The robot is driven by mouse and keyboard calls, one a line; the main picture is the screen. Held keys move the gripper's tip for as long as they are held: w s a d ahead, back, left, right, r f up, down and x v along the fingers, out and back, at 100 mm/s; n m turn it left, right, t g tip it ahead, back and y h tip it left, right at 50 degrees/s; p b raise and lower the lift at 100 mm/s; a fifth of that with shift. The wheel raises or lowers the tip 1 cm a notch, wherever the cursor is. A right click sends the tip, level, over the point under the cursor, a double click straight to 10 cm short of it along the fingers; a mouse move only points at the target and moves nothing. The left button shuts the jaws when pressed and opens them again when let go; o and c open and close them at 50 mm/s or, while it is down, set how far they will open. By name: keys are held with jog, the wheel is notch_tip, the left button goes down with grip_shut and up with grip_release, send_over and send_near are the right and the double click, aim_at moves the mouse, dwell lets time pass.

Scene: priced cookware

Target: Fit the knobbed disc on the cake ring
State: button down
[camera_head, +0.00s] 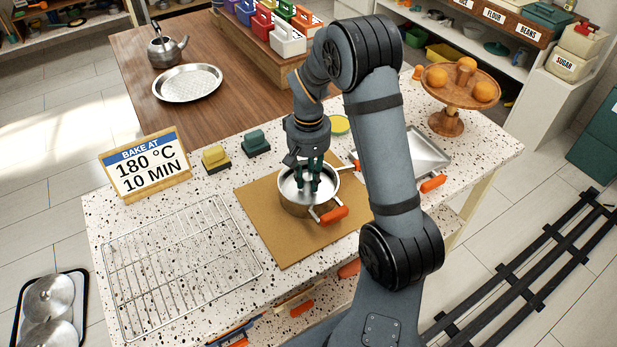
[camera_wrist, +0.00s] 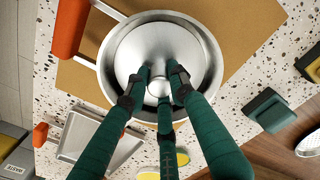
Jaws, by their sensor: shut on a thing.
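The cake ring appears as a round steel vessel with orange handles (camera_head: 298,207), on a brown mat on the speckled counter. In the wrist view its rim (camera_wrist: 212,55) surrounds the smooth steel disc (camera_wrist: 135,48), with a gap visible around the disc. My gripper (camera_head: 308,183) points down into the ring. In the wrist view its green fingers (camera_wrist: 160,80) close around the middle of the disc, where the knob is mostly hidden. I cannot tell whether the disc rests in the ring or hangs slightly above its seat.
A wire rack (camera_head: 180,265) lies left of the brown mat (camera_head: 275,245). A yellow block (camera_head: 215,159), a green block (camera_head: 256,142) and a baking sign (camera_head: 146,166) stand behind. A metal pan (camera_head: 425,150) and a wooden stand with oranges (camera_head: 447,122) are at right.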

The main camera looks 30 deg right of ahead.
jog(key=shift+f+b, duration=0.95)
jog(key=shift+f, duration=0.1)
jog(key=shift+r, duration=0.1)
jog(key=c, duration=1.5)
grip_release()
jog(key=o, duration=0.5)
jog(key=shift+c, duration=0.2)
jog(key=shift+o, duration=1.4)
notch_tip(320, 180, up, 12)
